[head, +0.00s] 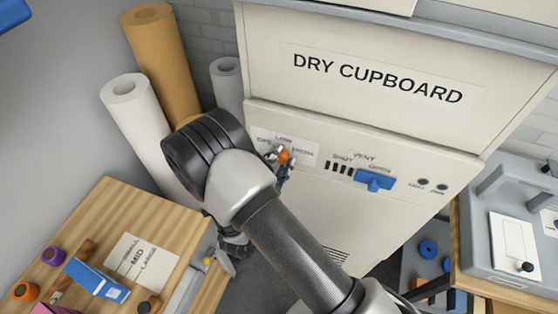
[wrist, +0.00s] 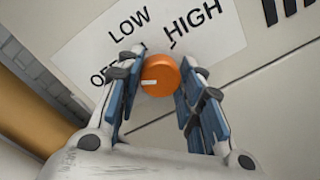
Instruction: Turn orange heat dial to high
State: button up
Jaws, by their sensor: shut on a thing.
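The orange heat dial (head: 284,156) is on the cream front panel below the dry cupboard door. In the wrist view the dial (wrist: 164,72) sits between the two fingers of my gripper (wrist: 162,76), which is shut on it. A short white mark on the dial's face points left in that view, toward the OFF side. The label plate (wrist: 85,52) shows LOW above the dial and HIGH at upper right. OFF, at left, is partly covered by a finger. In the head view my gripper (head: 283,164) is mostly hidden behind my arm.
A blue vent slider (head: 375,181) is right of the dial, near SHUT and OPEN labels. Tall rolls (head: 140,110) stand at left. A wooden bench (head: 185,217) is at lower left, and a grey case (head: 480,235) is at right.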

jog(key=c, duration=0.3)
jog(key=shift+c, duration=0.2)
jog(key=shift+m, duration=0.4)
jog(key=m+b, duration=0.1)
jog(key=m, duration=0.3)
jog(key=shift+f+m, duration=0.1)
jog(key=shift+m, duration=0.2)
jog(key=m+b, duration=0.2)
jog(key=m, duration=0.4)
jog(key=m+b, duration=0.4)
jog(key=m, duration=0.2)
jog(key=shift+f+y, duration=0.1)
jog(key=shift+y, duration=0.3)
jog(key=m+b, duration=0.3)
jog(key=m, duration=0.1)
jog(key=shift+m+b, duration=0.85)
jog(key=shift+m, duration=0.05)
